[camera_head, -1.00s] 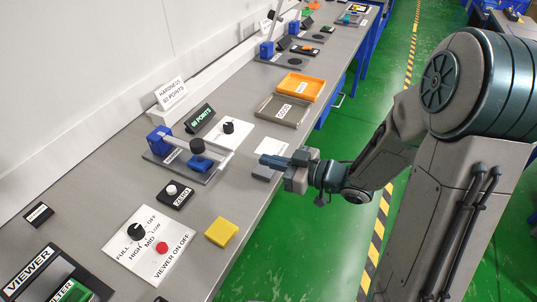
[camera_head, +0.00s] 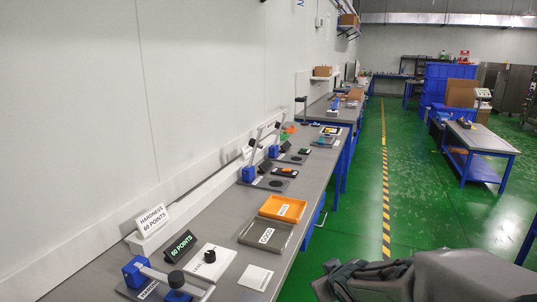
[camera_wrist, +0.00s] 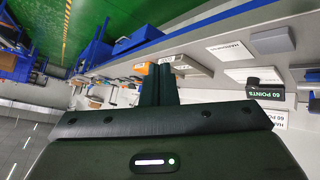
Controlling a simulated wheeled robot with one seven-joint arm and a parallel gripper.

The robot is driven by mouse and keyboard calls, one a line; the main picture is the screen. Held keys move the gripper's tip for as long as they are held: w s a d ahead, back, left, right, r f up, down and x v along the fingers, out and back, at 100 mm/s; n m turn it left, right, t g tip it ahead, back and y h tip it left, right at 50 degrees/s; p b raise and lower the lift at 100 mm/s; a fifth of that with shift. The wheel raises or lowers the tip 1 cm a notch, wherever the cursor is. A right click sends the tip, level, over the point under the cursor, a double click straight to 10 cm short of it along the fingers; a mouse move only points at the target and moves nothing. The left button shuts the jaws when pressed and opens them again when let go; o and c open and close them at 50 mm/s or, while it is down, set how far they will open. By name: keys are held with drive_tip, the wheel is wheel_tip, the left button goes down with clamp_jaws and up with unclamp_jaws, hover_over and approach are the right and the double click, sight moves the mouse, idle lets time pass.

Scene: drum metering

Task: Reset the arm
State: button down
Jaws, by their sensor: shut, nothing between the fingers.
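My gripper (camera_wrist: 162,75) shows in the wrist view, its two dark fingers together with nothing between them. It points over the bench edge and appears clear of the things there. In the head view part of my arm (camera_head: 420,278) shows at the bottom right, low beside the bench. The gripper itself is out of that view.
The grey bench (camera_head: 235,213) runs along the white wall at left. It bears a hardness tester (camera_head: 140,272), a 60 POINTS display (camera_head: 180,245), an orange tray (camera_head: 283,208) and a grey tray (camera_head: 266,236). The green aisle (camera_head: 350,225) is open; a blue-legged table (camera_head: 480,138) stands right.

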drive_tip(key=s+r+m+g, duration=0.2)
drive_tip(key=s+m+g, duration=0.3)
drive_tip(key=s, duration=1.2)
drive_tip(key=shift+s+d+g, duration=0.25)
drive_tip(key=shift+d+g, duration=0.05)
drive_tip(key=shift+g, duration=0.6)
